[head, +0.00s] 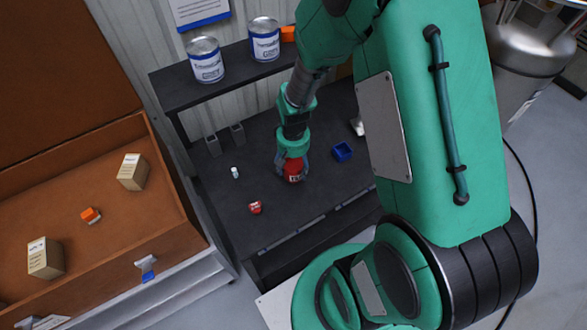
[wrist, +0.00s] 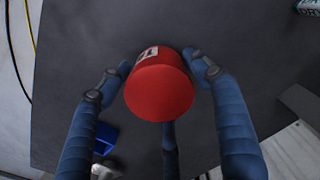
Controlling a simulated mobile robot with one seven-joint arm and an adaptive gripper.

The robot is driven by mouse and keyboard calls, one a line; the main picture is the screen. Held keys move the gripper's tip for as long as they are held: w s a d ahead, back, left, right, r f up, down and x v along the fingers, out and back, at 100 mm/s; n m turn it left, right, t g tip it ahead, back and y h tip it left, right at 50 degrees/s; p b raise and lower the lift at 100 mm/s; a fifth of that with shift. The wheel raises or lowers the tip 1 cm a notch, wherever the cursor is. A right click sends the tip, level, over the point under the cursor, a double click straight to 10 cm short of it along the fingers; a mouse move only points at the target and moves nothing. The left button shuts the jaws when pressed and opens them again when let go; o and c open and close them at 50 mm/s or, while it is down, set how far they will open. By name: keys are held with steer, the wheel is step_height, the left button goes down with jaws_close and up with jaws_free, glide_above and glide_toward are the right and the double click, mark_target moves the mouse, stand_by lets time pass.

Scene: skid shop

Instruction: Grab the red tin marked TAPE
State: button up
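A red tin (head: 294,172) with a white label stands under my gripper at the dark workbench. My gripper (head: 293,160) looks shut on the tin. I cannot tell whether the tin touches the bench.
A smaller red object (head: 256,207) and a small white bottle (head: 235,172) stand left of my gripper. A blue bin (head: 342,152) is at the right. Two paint cans (head: 206,61) (head: 264,40) stand on the shelf behind. An open brown drawer (head: 180,243) holds boxes at the left.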

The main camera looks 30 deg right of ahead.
mark_target(294, 164)
steer(key=c, duration=0.8)
steer(key=shift+r, duration=0.1)
steer(key=shift+c, duration=0.2)
steer(key=shift+r, duration=0.5)
steer(key=r, duration=0.1)
steer(key=r+p, duration=0.1)
steer(key=shift+s+r, duration=0.3)
steer(key=s+a+r+p, duration=0.1)
steer(key=s+a, duration=0.2)
steer(key=s, duration=1.2)
steer(key=shift+p, duration=0.3)
steer(key=shift+a+r, duration=0.1)
